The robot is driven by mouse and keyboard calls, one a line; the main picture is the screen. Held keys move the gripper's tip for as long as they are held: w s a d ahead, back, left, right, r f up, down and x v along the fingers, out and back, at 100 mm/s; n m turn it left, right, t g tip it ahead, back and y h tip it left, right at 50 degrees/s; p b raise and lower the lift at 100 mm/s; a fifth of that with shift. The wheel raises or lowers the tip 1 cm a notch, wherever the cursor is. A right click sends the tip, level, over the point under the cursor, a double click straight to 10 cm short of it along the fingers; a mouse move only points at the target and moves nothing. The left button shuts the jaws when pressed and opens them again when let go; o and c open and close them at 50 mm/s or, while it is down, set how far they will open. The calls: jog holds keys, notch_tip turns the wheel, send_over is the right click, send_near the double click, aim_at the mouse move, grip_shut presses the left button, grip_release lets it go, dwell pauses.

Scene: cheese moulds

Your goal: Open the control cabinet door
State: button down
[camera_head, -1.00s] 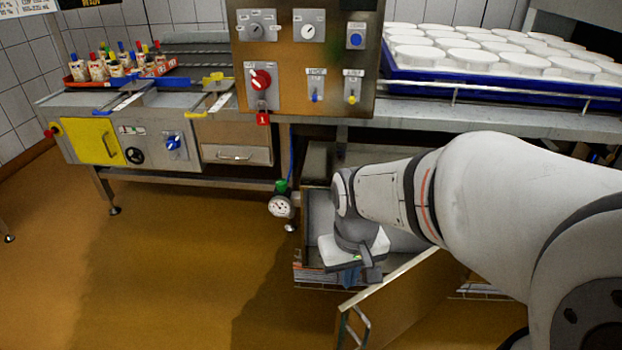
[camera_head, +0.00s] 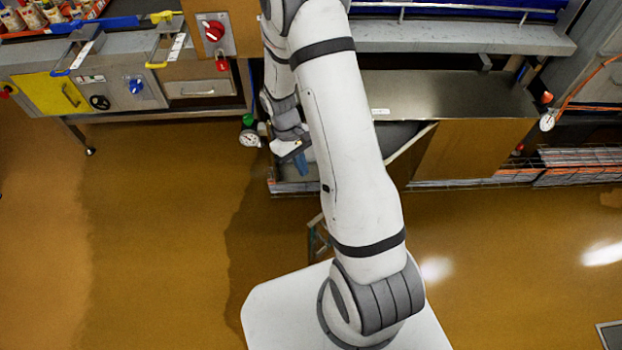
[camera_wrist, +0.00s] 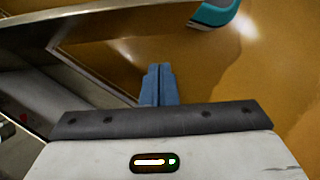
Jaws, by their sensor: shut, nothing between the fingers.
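The control cabinet (camera_head: 465,150) has a grey top and a brown front and stands under the bench in the head view. Its brown door (camera_head: 405,167), with a pale top edge, stands swung out from the front at an angle. My arm hides most of the door and part of the opening. My gripper (camera_head: 301,163) is at the opening, left of the door, pointing down. Its blue fingers are together and empty in the wrist view (camera_wrist: 158,75). A pale metal edge crosses the top of that view; contact with the door cannot be told.
A pressure gauge with a green cap (camera_head: 249,138) is close left of my gripper. A second gauge (camera_head: 547,121) hangs at right. Bundled cables (camera_head: 585,160) lie low at right. The bench with a yellow panel (camera_head: 62,95) is at left. The floor in front is open.

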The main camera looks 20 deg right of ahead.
jog(key=s+d+f, duration=0.2)
jog(key=s+f, duration=0.5)
jog(key=f, duration=0.1)
jog(key=shift+d+f, duration=0.3)
